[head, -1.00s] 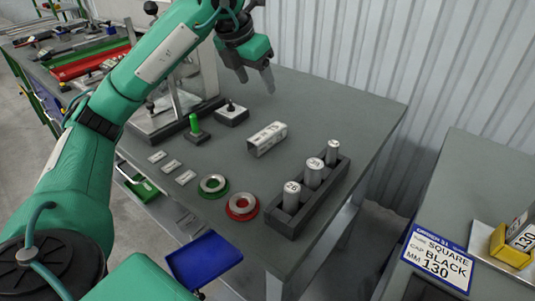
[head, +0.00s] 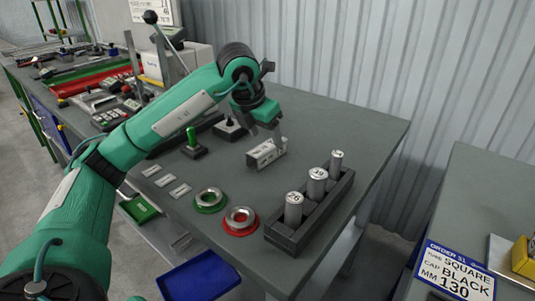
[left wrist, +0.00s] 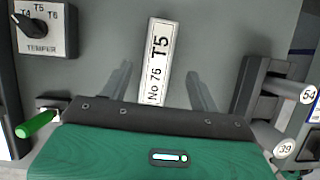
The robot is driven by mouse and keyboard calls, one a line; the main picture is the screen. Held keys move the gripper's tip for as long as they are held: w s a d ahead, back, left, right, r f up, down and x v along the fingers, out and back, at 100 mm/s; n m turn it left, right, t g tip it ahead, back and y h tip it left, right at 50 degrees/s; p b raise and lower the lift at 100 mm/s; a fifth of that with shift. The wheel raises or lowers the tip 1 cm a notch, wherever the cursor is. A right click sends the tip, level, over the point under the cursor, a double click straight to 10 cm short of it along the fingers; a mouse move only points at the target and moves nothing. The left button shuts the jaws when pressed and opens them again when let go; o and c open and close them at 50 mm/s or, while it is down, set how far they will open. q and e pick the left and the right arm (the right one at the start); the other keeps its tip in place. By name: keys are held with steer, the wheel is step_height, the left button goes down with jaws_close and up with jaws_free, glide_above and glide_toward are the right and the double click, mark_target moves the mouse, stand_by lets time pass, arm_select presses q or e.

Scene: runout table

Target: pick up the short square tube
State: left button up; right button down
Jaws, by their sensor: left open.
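The short square tube (head: 263,155) lies on the grey table, a pale metal piece with a printed label. In the left wrist view the tube (left wrist: 156,62) points away from me, and its label reads "No 76 T5". My left gripper (head: 268,141) is right over the tube, fingers pointing down. Its jaws are open, one finger on each side of the tube, with gaps on both sides in the left wrist view (left wrist: 157,80). The fingers hide part of the tube in the head view. I cannot tell whether the fingertips touch the table. My right gripper is not in view.
A dark rack (head: 285,236) with three numbered cylinders stands near the tube. Rings lie on green (head: 210,206) and red (head: 241,228) bases. A green-handled tool (head: 193,146) and a temper knob box (left wrist: 45,30) stand nearby.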

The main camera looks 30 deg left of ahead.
mark_target(267, 146)
arm_select(q)
steer(key=shift+a+x, duration=0.1)
steer(key=shift+x, duration=1.25)
steer(key=shift+a+x, duration=0.15)
steer(key=shift+x, duration=1.2)
steer(key=shift+s, duration=0.2)
steer(key=c, duration=1.1)
steer(key=shift+c, duration=0.2)
